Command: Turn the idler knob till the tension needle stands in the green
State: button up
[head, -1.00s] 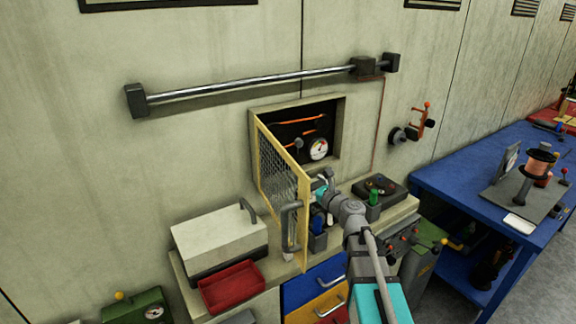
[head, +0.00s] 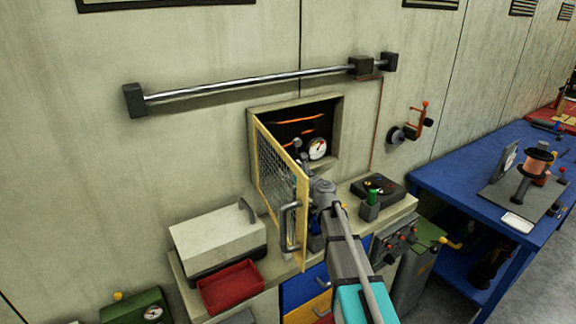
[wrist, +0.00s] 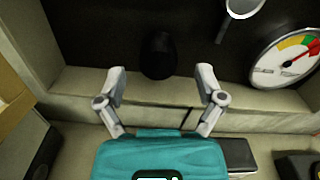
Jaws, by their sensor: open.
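The dark idler knob (wrist: 160,53) stands inside the wall recess in the wrist view. My gripper (wrist: 161,72) is open, with one fingertip to each side of the knob and slightly short of it; I see no contact. The tension gauge (wrist: 287,58) is to the right, white-faced with green, orange and red bands; it also shows in the head view (head: 317,148). A dark needle appears to point up and right, but its exact band is unclear. In the head view my gripper (head: 299,151) is at the recess mouth, and the knob is hidden there.
The yellow-framed mesh door (head: 277,183) stands open just left of my arm. The recess frame (head: 338,132) surrounds the opening. A pale box (head: 217,240), a red tray (head: 231,287) and a dark panel (head: 374,187) lie around the bench top below.

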jog(key=shift+x, duration=1.5)
jog(key=c, duration=1.1)
jog(key=shift+d, duration=0.4)
jog(key=shift+c, duration=0.2)
jog(key=shift+a, duration=0.3)
